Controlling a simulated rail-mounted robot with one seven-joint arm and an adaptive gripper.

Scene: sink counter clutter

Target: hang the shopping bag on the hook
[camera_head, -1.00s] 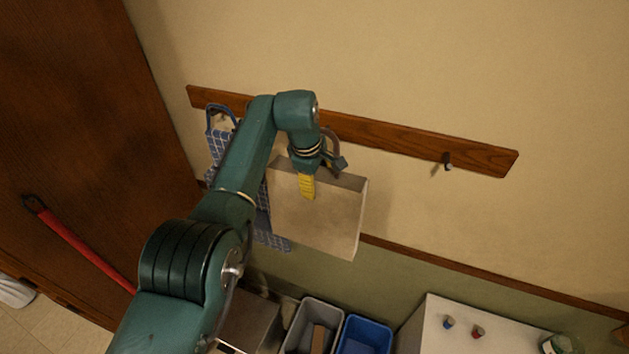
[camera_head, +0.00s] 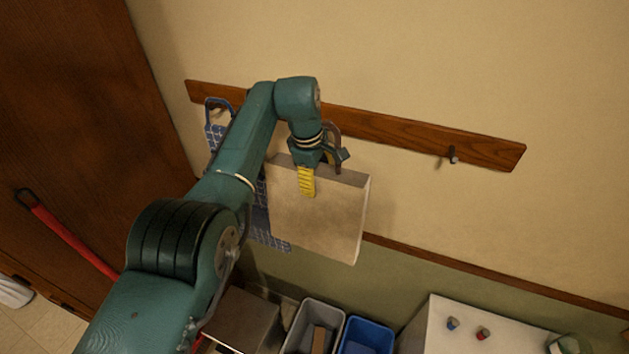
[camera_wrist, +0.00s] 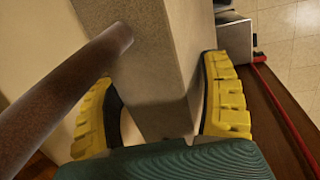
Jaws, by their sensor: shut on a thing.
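The shopping bag (camera_head: 318,220) is a beige, box-shaped bag with a brown handle. In the head view it is upright in front of the wall, just below the wooden rail. My gripper (camera_head: 318,172) is shut on the bag at its top. In the wrist view my gripper's yellow fingers (camera_wrist: 165,105) lie on either side of the bag (camera_wrist: 150,70), and the thick handle (camera_wrist: 60,95) crosses the left side. A dark hook (camera_head: 453,155) sticks out near the right end of the wooden rail (camera_head: 400,132). It is empty, to the right of the bag.
A blue checked cloth item (camera_head: 216,125) hangs at the rail's left end, partly behind my arm. Below stand a grey bin (camera_head: 318,308), a blue bin (camera_head: 366,335) and a white counter (camera_head: 440,320) with small items. The wall between bag and hook is clear.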

